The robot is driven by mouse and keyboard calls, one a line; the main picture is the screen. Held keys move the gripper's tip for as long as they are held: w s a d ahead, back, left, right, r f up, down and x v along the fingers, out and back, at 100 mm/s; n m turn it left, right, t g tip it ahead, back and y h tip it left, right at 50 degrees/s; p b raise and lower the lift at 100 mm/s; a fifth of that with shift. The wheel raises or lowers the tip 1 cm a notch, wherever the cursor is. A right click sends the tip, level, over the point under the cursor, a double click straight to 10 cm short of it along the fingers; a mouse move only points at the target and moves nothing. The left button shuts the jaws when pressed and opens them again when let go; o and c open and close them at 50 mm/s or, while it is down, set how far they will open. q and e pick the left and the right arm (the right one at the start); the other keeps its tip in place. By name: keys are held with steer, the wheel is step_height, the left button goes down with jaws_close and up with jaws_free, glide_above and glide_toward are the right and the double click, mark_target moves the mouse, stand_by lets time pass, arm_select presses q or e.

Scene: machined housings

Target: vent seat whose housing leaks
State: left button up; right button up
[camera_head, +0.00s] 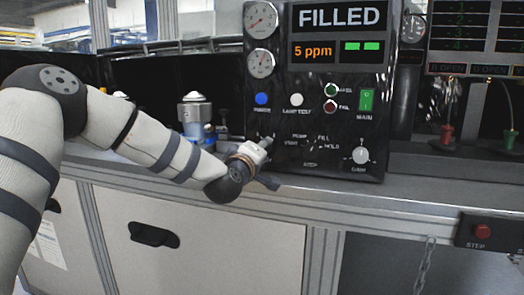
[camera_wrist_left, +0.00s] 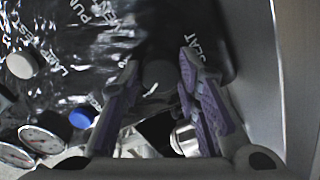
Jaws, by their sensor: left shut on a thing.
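The black test panel (camera_head: 320,110) stands on the bench, its display (camera_head: 340,17) reading FILLED above an orange 5 ppm. My left gripper (camera_head: 266,178) is at the panel's lower left edge. In the left wrist view my left gripper (camera_wrist_left: 160,70) is shut on a dark round knob (camera_wrist_left: 158,74), beside the white word SEAT; the fingers partly hide it. A step selector with PUMP, VENT, FILL and HOLD marks (camera_head: 310,140) is right of the gripper. A metal housing (camera_head: 195,110) stands behind my left forearm. My right gripper is not in view.
The panel carries a blue button (camera_head: 261,99), a lamp test button (camera_head: 296,100), a green main switch (camera_head: 366,100), a white clamp knob (camera_head: 361,155) and two gauges (camera_head: 261,63). A red STEP button (camera_head: 483,230) is on the bench front. A chain (camera_head: 424,268) hangs below.

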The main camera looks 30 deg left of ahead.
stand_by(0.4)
arm_select(q)
steer(key=o, duration=1.2)
steer(key=shift+s, duration=0.1)
steer(key=v, duration=1.2)
